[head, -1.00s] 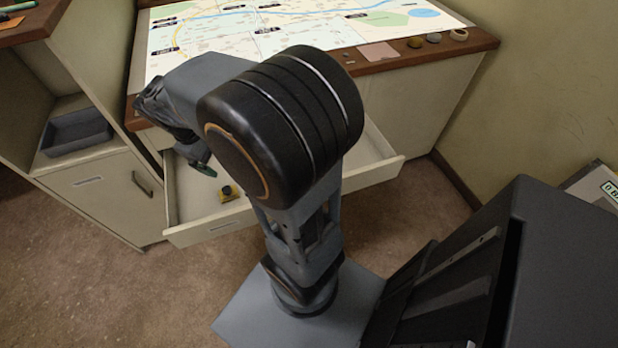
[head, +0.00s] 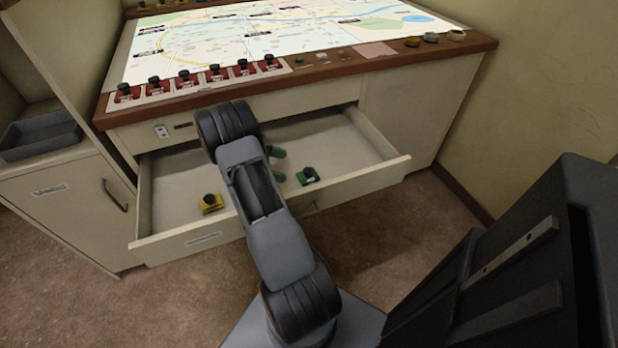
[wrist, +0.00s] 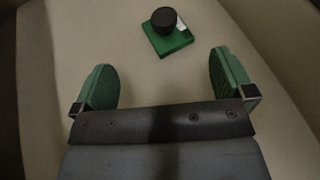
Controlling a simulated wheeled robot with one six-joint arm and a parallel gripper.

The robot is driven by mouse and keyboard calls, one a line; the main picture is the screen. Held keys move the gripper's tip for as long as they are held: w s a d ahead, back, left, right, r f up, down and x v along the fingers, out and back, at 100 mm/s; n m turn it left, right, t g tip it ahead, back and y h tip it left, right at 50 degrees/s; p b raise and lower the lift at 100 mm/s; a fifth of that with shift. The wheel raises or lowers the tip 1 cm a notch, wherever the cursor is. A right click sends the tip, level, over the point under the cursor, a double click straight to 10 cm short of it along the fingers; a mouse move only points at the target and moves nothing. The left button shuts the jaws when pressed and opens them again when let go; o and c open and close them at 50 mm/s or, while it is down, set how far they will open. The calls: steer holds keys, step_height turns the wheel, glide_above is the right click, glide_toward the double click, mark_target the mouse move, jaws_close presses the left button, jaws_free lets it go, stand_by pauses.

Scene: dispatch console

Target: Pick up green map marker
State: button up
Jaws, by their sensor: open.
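The green map marker (head: 308,176) lies in the open drawer, near its front wall. It has a square green base and a black round knob, and it also shows upright in the wrist view (wrist: 168,36). My gripper (head: 279,164) is over the drawer, just left of the marker in the head view, partly hidden behind my arm. In the wrist view my gripper (wrist: 163,82) has its green fingers wide apart, with nothing between them. The marker is beyond the fingertips, about midway between them.
The open drawer (head: 372,174) also holds a yellow marker (head: 210,203) left of my arm. Several red markers (head: 184,82) stand in a row on the console's front edge. A small green item (head: 299,60) lies on the wooden rim (head: 340,68). The drawer's right part is clear.

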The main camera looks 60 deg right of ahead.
mark_target(308, 170)
steer(key=x, duration=0.4)
steer(key=shift+s+d+f+b, duration=0.1)
steer(key=shift+s+d+b, duration=0.05)
steer(key=shift+s+b, duration=0.15)
steer(key=shift+s+r+b+x, duration=0.15)
steer(key=shift+b+x, duration=0.2)
steer(key=shift+x, duration=0.95)
steer(key=shift+s+r+b+x, duration=0.1)
steer(key=shift+b+x, duration=0.2)
steer(key=shift+x, duration=1)
steer(key=c, duration=1.3)
